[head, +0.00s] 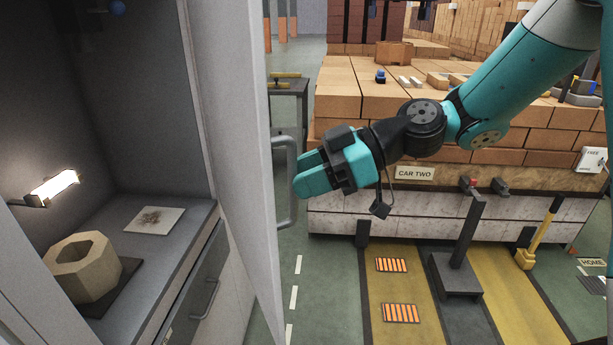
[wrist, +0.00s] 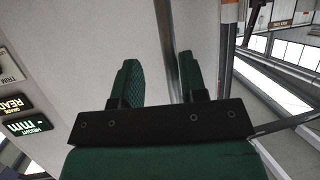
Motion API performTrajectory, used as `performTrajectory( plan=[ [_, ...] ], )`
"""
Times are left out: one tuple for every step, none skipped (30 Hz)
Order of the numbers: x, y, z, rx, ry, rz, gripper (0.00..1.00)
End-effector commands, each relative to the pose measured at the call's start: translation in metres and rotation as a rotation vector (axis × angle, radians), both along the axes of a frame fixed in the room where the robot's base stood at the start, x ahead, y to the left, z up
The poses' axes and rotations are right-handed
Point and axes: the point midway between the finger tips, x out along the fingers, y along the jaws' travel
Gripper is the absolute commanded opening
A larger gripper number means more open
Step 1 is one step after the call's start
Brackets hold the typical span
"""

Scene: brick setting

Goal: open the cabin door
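The cabin door (head: 238,130) is a pale panel standing ajar, with the cabin interior showing to its left. Its grey bar handle (head: 287,182) is on the face towards the right. My gripper (head: 303,182), with teal fingers, is at the handle, its tips close to the bar from the right. In the wrist view my gripper (wrist: 160,75) has its two green fingers apart, with a narrow grey upright strip showing between them. Whether that strip is the handle, and whether the fingers touch it, I cannot tell.
Inside the cabin are a lit lamp (head: 52,188), a hollow tan block (head: 86,266) and a drawer front (head: 203,283). A brick stack on a car (head: 335,205) stands behind my arm. A grey pedal post (head: 467,235) and yellow lever (head: 540,232) stand at right.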

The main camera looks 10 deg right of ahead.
Motion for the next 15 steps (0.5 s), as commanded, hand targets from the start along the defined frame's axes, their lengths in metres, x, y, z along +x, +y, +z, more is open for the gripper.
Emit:
performTrajectory(
  plan=[
    [0.0, -0.001, 0.0, 0.0, 0.0, -0.002, 0.39],
    [0.0, -0.001, 0.0, 0.0, 0.0, -0.002, 0.39],
    [0.0, -0.002, 0.0, 0.0, 0.0, -0.003, 0.39],
    [0.0, -0.002, 0.0, 0.0, 0.0, -0.003, 0.39],
    [0.001, -0.002, 0.0, 0.0, 0.0, -0.008, 0.39],
    [0.001, -0.003, 0.0, 0.0, 0.0, -0.007, 0.39],
    [0.001, -0.003, 0.0, 0.0, 0.0, -0.007, 0.39],
    [0.001, -0.004, 0.001, 0.0, 0.0, -0.007, 0.39],
    [0.002, -0.005, 0.002, 0.0, 0.0, -0.006, 0.39],
    [0.003, -0.007, 0.003, 0.0, 0.0, -0.006, 0.39],
    [0.004, -0.009, 0.004, 0.0, 0.0, -0.006, 0.39],
    [0.005, -0.011, 0.005, 0.0, 0.0, -0.006, 0.39],
    [0.006, -0.013, 0.006, 0.0, 0.0, -0.006, 0.39],
    [0.007, -0.015, 0.007, 0.001, -0.001, -0.006, 0.39],
    [0.008, -0.018, 0.008, 0.001, -0.001, -0.006, 0.39]
  ],
)
